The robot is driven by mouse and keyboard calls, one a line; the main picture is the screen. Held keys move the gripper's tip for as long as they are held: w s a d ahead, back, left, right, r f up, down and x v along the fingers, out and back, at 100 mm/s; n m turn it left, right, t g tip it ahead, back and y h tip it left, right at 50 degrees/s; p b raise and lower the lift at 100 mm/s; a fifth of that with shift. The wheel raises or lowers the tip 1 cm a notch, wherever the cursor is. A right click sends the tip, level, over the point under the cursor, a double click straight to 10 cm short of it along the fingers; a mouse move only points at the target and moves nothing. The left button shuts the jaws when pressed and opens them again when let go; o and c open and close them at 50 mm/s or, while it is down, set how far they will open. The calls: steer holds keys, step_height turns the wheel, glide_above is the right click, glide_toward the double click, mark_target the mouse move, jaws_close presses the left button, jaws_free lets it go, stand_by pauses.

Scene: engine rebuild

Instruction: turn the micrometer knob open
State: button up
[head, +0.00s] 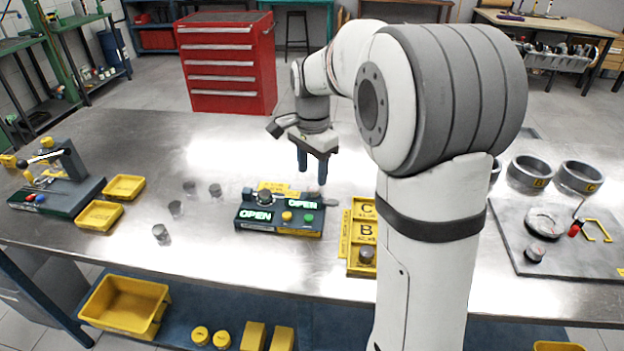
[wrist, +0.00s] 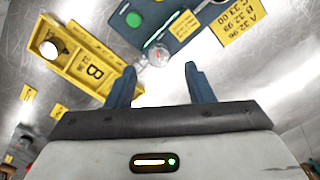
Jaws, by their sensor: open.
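The micrometer station (head: 280,228) is a dark box on the table, with two lit green OPEN readouts and a yellow and a green button. In the wrist view its corner (wrist: 180,30) shows at the top. A round grey knob with a red mark (wrist: 158,55), which looks like the micrometer knob, sits beside that corner. My gripper (head: 312,175) points down above the station's right end. In the wrist view my gripper (wrist: 160,70) is open, and the knob appears between and just beyond its fingertips. I cannot tell whether they touch it.
A yellow bin tray marked B and C (head: 363,235) stands right of the station, holding a grey cylinder. Several small cylinders (head: 175,208) stand to the left. Yellow trays (head: 98,215) and another fixture (head: 60,190) are at far left. A plate with rings (head: 560,240) lies at right.

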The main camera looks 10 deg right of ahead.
mark_target(312, 189)
step_height(312, 189, up, 3)
steer(key=shift+r, duration=0.2)
steer(key=shift+s, duration=0.15)
steer(key=s+f+n+t, duration=0.1)
steer(key=s+f+n, duration=0.1)
steer(key=s+n, duration=0.4)
steer(key=s+f+n+t, duration=0.1)
steer(key=s+n, duration=0.5)
steer(key=s, duration=1)
steer(key=shift+s+f+t+p, duration=0.3)
steer(key=shift+s+f+p, duration=0.05)
steer(key=shift+f, duration=0.4)
